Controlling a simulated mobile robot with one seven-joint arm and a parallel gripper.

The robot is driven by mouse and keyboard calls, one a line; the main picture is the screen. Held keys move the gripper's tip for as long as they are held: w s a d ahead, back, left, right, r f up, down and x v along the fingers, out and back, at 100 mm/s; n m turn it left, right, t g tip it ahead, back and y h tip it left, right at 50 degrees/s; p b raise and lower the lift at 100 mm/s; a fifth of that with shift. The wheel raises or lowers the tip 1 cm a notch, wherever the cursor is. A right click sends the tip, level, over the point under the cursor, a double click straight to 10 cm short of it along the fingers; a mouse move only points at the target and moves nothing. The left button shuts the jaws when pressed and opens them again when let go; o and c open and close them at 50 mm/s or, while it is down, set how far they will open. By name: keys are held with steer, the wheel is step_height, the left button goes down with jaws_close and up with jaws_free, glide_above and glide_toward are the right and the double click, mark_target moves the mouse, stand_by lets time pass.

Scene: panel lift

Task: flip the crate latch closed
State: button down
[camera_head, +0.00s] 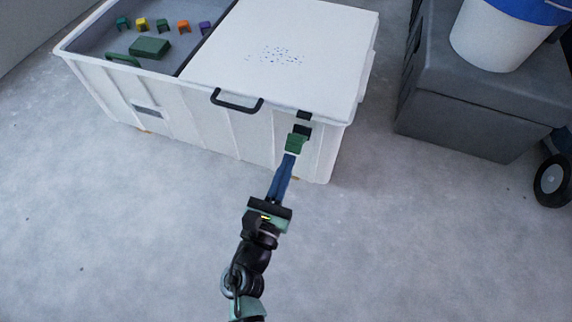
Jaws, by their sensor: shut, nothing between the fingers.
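The white crate (205,112) stands on the floor, with a white lid panel (325,45) over its right part. The latch is on the front wall near the right corner. It shows a black catch (304,114) at the lid edge, a black mount (302,131) just below it and a green piece (296,143), apparently the lever, hanging under the mount. My gripper (290,157) reaches up from below with its blue fingers shut and empty. Its tips are at the lower end of the green piece. They seem to touch it, but I cannot tell surely.
A black handle (237,103) sticks out at the lid's front edge. The crate's open left part holds a green block (149,47) and several small coloured pieces. A dark grey box (470,110) with a white bucket (500,35) stands at right. The front floor is clear.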

steer(key=shift+r+p, duration=0.1)
steer(key=shift+p, duration=0.2)
steer(key=shift+r+p, duration=0.3)
steer(key=shift+p, duration=0.55)
steer(key=shift+g, duration=0.3)
